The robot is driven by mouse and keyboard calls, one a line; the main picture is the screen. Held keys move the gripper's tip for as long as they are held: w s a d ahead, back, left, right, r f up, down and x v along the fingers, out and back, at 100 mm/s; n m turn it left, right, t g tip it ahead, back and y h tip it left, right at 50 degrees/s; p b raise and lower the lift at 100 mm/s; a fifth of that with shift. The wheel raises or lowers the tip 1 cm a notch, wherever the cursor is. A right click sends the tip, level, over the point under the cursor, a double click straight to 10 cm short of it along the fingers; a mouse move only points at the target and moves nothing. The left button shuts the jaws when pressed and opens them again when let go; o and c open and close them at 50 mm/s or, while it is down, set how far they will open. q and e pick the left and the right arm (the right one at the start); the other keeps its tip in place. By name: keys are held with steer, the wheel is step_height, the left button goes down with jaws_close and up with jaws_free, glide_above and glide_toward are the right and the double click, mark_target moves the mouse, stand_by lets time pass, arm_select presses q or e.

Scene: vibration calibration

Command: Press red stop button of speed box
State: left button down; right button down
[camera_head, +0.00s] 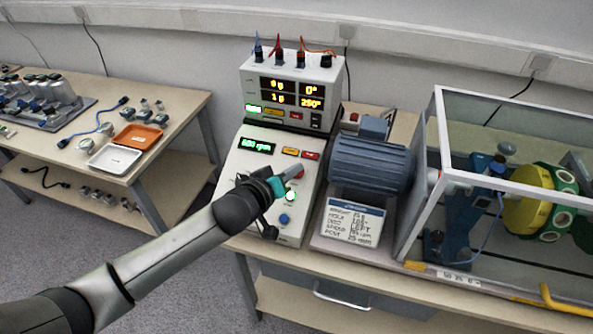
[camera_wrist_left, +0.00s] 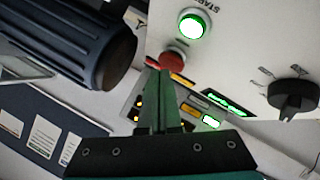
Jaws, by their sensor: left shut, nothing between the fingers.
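The speed box (camera_head: 259,168) is a white sloped panel with a green rpm display (camera_head: 256,145). Its red stop button (camera_head: 299,174) shows just at the tip of my left gripper (camera_head: 291,172), partly hidden by it. In the left wrist view, the red button (camera_wrist_left: 174,60) lies right at the fingertips (camera_wrist_left: 160,73); I cannot tell whether they touch it. The left gripper is shut and empty. A lit green start button (camera_head: 291,196) is beside the red one and also shows in the wrist view (camera_wrist_left: 193,24). My right gripper is not in view.
A display unit (camera_head: 296,90) with cables stands behind the speed box. A blue-grey motor (camera_head: 370,163) is close on the right, beside a framed clear enclosure (camera_head: 441,140). A black knob (camera_wrist_left: 293,97) is on the panel. A side table with trays (camera_head: 115,158) stands left.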

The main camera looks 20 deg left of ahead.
arm_select(q)
steer(key=shift+w+f, duration=0.1)
steer(key=shift+f, duration=0.25)
stand_by(0.7)
steer(key=shift+r, duration=0.1)
steer(key=shift+s+r+p, duration=0.35)
steer(key=shift+r+p, duration=0.25)
steer(key=shift+p, duration=0.2)
steer(key=r+p, duration=0.1)
steer(key=p, duration=0.1)
steer(key=s+r+p, duration=0.1)
steer(key=r, duration=0.1)
steer(key=s+r+p, duration=0.1)
steer(key=p, duration=0.1)
steer(key=shift+r+p, duration=0.3)
stand_by(0.8)
